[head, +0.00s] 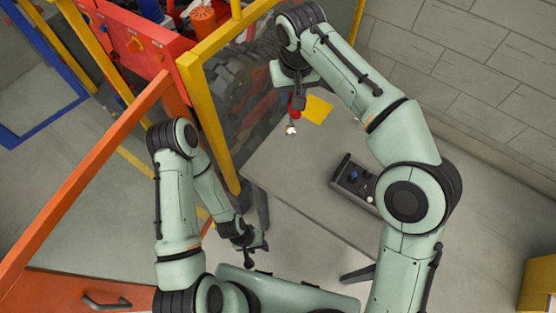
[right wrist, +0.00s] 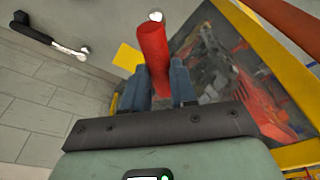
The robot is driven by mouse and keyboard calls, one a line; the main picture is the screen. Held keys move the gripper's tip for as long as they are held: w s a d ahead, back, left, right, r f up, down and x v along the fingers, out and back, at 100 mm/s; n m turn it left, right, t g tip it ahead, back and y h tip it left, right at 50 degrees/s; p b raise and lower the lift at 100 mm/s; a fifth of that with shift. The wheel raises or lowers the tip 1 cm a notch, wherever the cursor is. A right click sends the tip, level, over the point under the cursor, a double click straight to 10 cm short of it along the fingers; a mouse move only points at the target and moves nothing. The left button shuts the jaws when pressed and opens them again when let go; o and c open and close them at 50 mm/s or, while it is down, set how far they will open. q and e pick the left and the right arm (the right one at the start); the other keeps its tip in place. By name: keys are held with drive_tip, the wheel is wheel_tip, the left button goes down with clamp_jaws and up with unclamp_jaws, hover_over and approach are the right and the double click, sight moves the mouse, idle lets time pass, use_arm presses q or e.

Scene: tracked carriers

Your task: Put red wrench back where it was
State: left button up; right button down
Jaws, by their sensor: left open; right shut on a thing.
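The red wrench (head: 294,106) is in my right gripper (head: 295,96), with its silver end pointing down in the head view. In the right wrist view its red handle (right wrist: 152,52) stands between the two fingers of my right gripper (right wrist: 160,85), which are shut on it. It is held near a yellow square (head: 320,109) on the grey surface; the square also shows in the right wrist view (right wrist: 126,58). I cannot tell its height above the surface. My left gripper (head: 249,250) is open and empty, low in the head view, well apart from the wrench.
A black tray (head: 346,173) with small items lies on the grey surface (head: 285,165). A yellow-framed clear panel (head: 215,125) stands left of my right gripper, with dark machinery behind it. An orange frame with a drawer (head: 75,290) is at lower left. The surface between my arms is clear.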

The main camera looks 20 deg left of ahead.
sight(291, 129)
wheel_tip(291, 129, down, 18)
drive_tip(key=s+a+b, duration=0.1)
drive_tip(key=a+b, duration=0.1)
drive_tip(key=b, duration=0.2)
drive_tip(key=shift+s+a+r+t, duration=0.2)
drive_tip(key=shift+s+a+t, duration=0.1)
drive_tip(key=shift+a+t, duration=0.1)
drive_tip(key=c, duration=0.9)
unclamp_jaws()
use_arm(q)
drive_tip(key=s+f, duration=0.4)
drive_tip(key=f, duration=0.1)
drive_tip(key=shift+f+g, duration=0.15)
drive_tip(key=shift+g, duration=0.15)
drive_tip(key=shift+w+r+p, duration=0.3)
drive_tip(key=shift+w+r, duration=0.05)
drive_tip(key=shift+r, duration=0.2)
use_arm(e)
drive_tip(key=v, duration=1.2)
drive_tip(key=shift+d, duration=0.25)
use_arm(q)
drive_tip(key=shift+s, duration=0.1)
